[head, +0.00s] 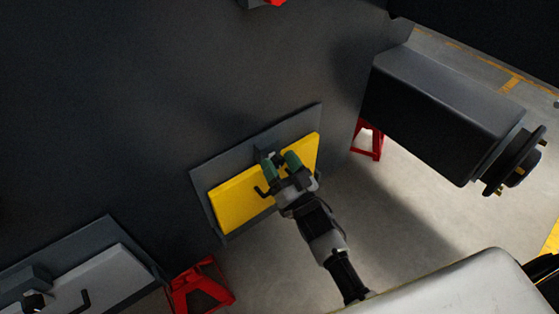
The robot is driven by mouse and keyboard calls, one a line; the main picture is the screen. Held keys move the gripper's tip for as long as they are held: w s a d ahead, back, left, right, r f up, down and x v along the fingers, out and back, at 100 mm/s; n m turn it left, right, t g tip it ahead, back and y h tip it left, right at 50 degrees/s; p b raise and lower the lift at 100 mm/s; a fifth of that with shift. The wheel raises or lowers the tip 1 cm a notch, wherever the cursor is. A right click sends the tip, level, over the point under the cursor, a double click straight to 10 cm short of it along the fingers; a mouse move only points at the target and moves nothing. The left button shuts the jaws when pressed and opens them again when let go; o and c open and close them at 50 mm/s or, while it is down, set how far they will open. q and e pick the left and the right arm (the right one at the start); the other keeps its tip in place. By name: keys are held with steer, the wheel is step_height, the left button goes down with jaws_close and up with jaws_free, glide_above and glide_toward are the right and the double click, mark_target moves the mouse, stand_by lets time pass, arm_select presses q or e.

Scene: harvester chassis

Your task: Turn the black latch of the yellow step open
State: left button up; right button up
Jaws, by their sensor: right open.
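The yellow step (238,203) is a flat tilted panel on a grey backing plate (249,145), at the middle of the head view. My right gripper (279,159) is over its upper middle, with two green-tipped fingers apart. The black latch (278,157) shows only as a small dark part at the step's upper edge, between the fingertips. It is largely hidden by the fingers, so I cannot tell its angle or whether they touch it. A black hooked handle (261,191) sticks out from the step just left of the gripper. My left gripper is not in view.
A dark chassis wall (130,90) fills the left and back. A dark box-like axle with a hub (440,110) juts out at the right. Red stands (200,287) are on the floor. A similar pale step (95,275) is at lower left. Grey floor (410,215) is clear at right.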

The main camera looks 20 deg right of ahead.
steer(key=shift+w, duration=0.25)
steer(key=c, duration=0.9)
steer(key=shift+c, duration=0.2)
